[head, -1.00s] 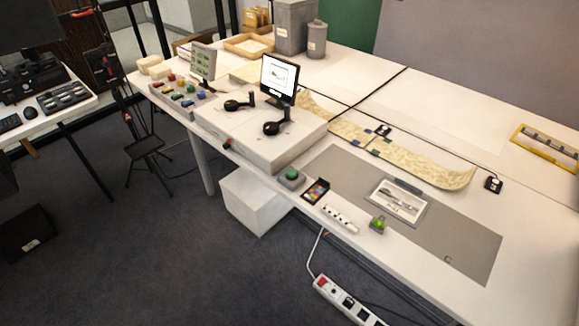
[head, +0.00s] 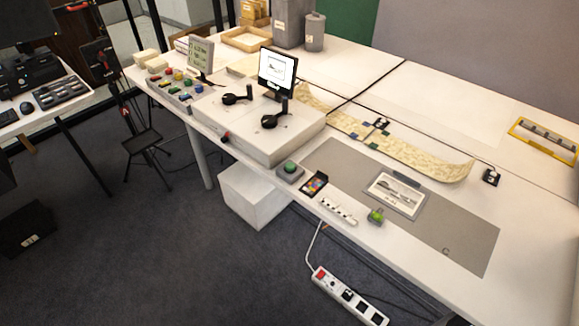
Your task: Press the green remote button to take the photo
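A green round button (head: 290,167) on a grey base sits near the front edge of the white table, just right of the white console. A second small green-topped item (head: 376,215) stands farther right near the front edge; I cannot tell which of the two is the remote. A flat picture or document (head: 396,195) lies on the grey mat (head: 455,237). A small monitor (head: 277,72) on the console (head: 262,130) shows a picture. Neither of my grippers is in view.
A colour card (head: 314,185) and a white socket strip (head: 338,211) lie along the table's front edge. A long parchment strip (head: 400,147) lies behind the mat. A power strip (head: 349,296) is below the edge.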

